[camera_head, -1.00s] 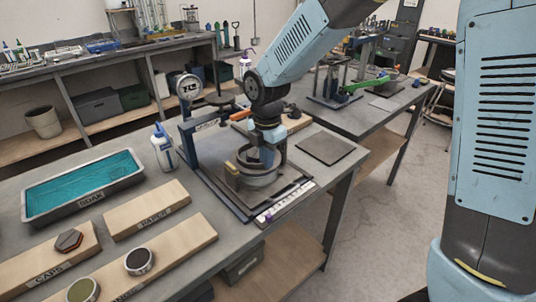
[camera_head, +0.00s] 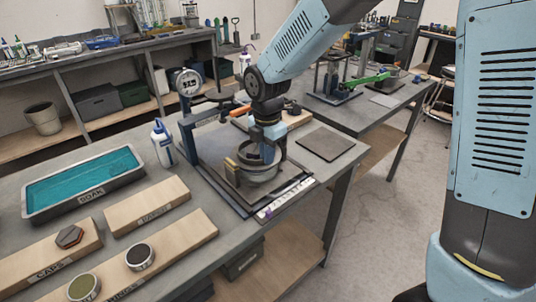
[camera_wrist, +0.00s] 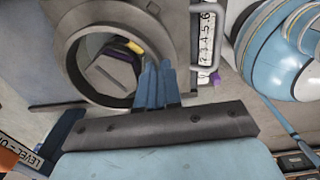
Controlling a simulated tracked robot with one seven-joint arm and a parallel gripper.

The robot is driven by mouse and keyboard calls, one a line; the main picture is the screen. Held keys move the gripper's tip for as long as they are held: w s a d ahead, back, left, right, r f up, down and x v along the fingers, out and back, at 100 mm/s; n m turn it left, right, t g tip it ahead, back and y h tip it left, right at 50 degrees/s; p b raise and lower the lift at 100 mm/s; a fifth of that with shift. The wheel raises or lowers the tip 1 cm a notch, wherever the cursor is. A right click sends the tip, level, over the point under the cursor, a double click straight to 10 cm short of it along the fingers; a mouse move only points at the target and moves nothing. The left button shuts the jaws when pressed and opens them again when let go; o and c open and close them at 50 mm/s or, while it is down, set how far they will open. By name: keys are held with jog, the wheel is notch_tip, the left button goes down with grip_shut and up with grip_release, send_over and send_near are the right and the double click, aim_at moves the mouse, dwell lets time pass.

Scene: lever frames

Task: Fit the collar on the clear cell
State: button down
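A thick grey ring, which looks like the collar (camera_wrist: 75,45), fills the upper left of the wrist view; in the head view it is the round grey body (camera_head: 262,172) on the dark plate of the lever frame. My gripper (camera_wrist: 157,75) has its blue fingers close together at the ring's wall and looks shut on it; in the head view my gripper (camera_head: 267,150) points down over the ring. Through the bore a grey faceted shape with a yellow and a purple edge shows. I cannot make out the clear cell, or whether the ring rests on anything.
The lever frame has a round gauge (camera_head: 188,82) and a scale strip (camera_head: 287,198) in front. A squeeze bottle (camera_head: 163,145), a teal soak tray (camera_head: 84,184) and wooden boards (camera_head: 147,207) stand left. A dark mat (camera_head: 326,145) lies right, with bare table around it.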

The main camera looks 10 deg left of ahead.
jog(key=shift+f, duration=0.25)
dwell(0.3)
jog(key=c, duration=1.2)
grip_release()
jog(key=shift+c, duration=0.2)
notch_tip(320, 180, up, 14)
jog(key=s+d+r+m+t, duration=0.1)
jog(key=s+d+r+m, duration=0.15)
jog(key=d+m, duration=0.55)
jog(key=s+d+r+m+t, duration=0.15)
jog(key=d+r+m, duration=0.3)
jog(key=d, duration=0.55)
jog(key=s+d+m+t, duration=0.3)
jog(key=s+d+m, duration=0.8)
jog(key=d+m, duration=0.3)
jog(key=shift+d+f+m, duration=0.35)
jog(key=shift+m, duration=0.6)
